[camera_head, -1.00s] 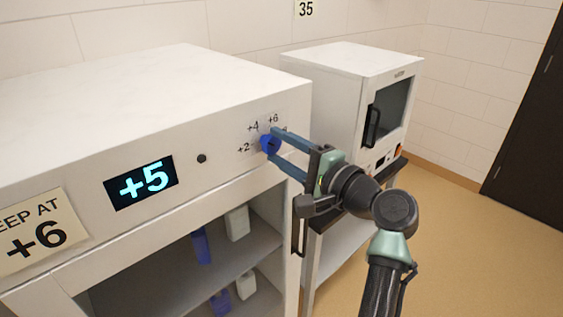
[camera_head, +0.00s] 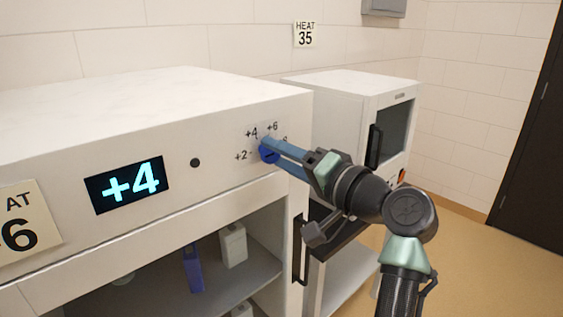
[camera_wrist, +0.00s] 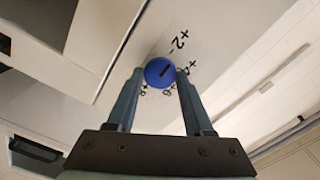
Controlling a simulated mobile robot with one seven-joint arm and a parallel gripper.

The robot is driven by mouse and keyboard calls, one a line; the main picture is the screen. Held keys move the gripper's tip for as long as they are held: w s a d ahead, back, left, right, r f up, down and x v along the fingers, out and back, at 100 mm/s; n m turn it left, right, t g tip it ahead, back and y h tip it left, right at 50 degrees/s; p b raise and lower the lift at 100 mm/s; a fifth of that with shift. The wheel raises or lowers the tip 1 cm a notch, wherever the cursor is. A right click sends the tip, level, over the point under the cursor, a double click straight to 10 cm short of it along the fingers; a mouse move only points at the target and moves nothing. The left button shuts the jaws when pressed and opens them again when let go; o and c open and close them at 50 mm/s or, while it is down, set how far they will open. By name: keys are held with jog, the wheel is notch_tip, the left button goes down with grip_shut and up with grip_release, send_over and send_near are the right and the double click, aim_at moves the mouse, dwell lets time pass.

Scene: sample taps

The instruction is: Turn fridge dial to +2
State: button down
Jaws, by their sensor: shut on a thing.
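The blue fridge dial (camera_head: 268,156) sits on the white front panel at the upper right of the fridge (camera_head: 120,115), with printed marks including +2, +4 and +6 around it. The fridge display (camera_head: 125,186) reads +4. My gripper (camera_head: 266,149) is shut on the dial, with one blue finger on each side of it. In the wrist view the dial (camera_wrist: 159,72) lies between the fingertips, and a dark line shows on its face. The fingers partly cover the dial in the head view.
A sign (camera_head: 28,222) on the fridge's left shows "AT" and a 6, cut off by the picture edge. Below, the fridge is open to view, with bottles (camera_head: 233,245) on a shelf. A second white cabinet (camera_head: 345,105) stands right, under a "HEAT 35" sign (camera_head: 305,34).

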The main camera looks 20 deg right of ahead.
dwell(0.5)
jog(key=shift+c, duration=1.6)
grip_release()
jog(key=b+v, duration=0.1)
jog(key=v, duration=1.2)
jog(key=shift+b, duration=0.3)
